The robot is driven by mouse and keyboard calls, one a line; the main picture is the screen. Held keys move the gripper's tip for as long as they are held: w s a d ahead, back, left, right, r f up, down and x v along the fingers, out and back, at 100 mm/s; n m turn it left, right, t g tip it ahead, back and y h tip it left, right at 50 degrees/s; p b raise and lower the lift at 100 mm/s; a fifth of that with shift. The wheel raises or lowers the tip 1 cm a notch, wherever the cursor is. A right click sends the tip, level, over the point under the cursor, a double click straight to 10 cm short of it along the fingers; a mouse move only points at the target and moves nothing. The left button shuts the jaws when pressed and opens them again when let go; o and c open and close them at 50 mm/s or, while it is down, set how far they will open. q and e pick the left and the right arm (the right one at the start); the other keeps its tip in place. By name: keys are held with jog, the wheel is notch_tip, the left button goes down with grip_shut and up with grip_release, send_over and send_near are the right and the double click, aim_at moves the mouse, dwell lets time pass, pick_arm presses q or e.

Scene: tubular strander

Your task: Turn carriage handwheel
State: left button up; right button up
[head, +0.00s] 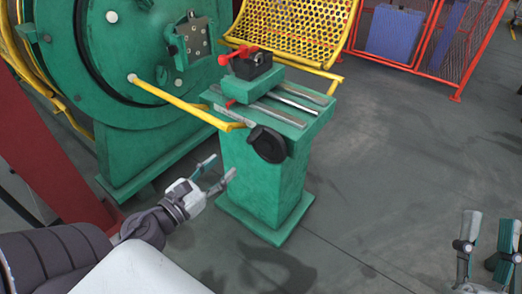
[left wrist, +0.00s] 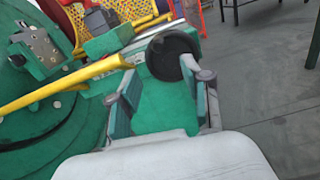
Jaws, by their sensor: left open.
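The carriage handwheel (head: 267,144) is a black round wheel on the front of the green carriage stand (head: 265,185). In the left wrist view the handwheel (left wrist: 172,54) shows ahead, beyond and between my left gripper's fingertips, partly covered by the right finger. My left gripper (head: 219,176) is open and empty. It is left of and below the handwheel, apart from it in the head view. The left gripper also shows in the left wrist view (left wrist: 158,88). My right gripper (head: 487,232) is at the lower right of the head view, open and empty, far from the handwheel.
A yellow bar (head: 180,102) runs from the large green disc machine (head: 130,50) toward the stand. A red-handled clamp (head: 247,62) sits on top of the stand. A yellow mesh guard (head: 295,28) is behind. The floor (head: 400,150) to the right is clear.

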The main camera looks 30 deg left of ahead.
aim_at(248, 143)
pick_arm(q)
jog(key=w, duration=1.2)
jog(key=shift+w+d, duration=0.4)
grip_shut()
